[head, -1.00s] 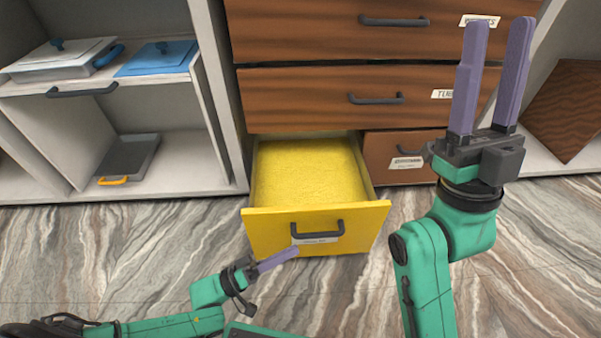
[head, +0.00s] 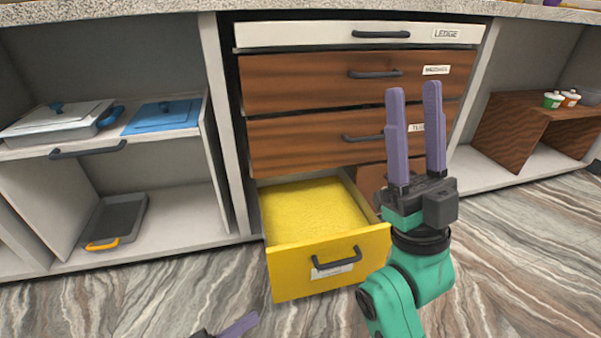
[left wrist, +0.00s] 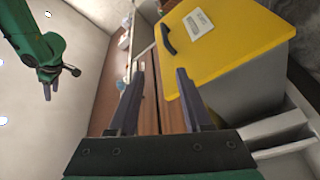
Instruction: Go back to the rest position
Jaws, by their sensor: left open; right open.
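My right gripper (head: 415,135) is open and empty, its two purple fingers pointing up in front of the wooden drawers in the head view. My left gripper (head: 238,327) shows only at the bottom edge of the head view. In the left wrist view its two fingers (left wrist: 160,98) stand apart with nothing between them. The yellow drawer (head: 330,262) is pulled open and looks empty inside; it also shows in the left wrist view (left wrist: 228,45), close to the left gripper's fingers. My other arm shows at the upper left of the left wrist view.
Wooden drawers (head: 300,85) and a white drawer labelled LEDGE (head: 300,35) are shut above. A wooden stand (head: 510,125) holds small cups at right. The marble floor is clear.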

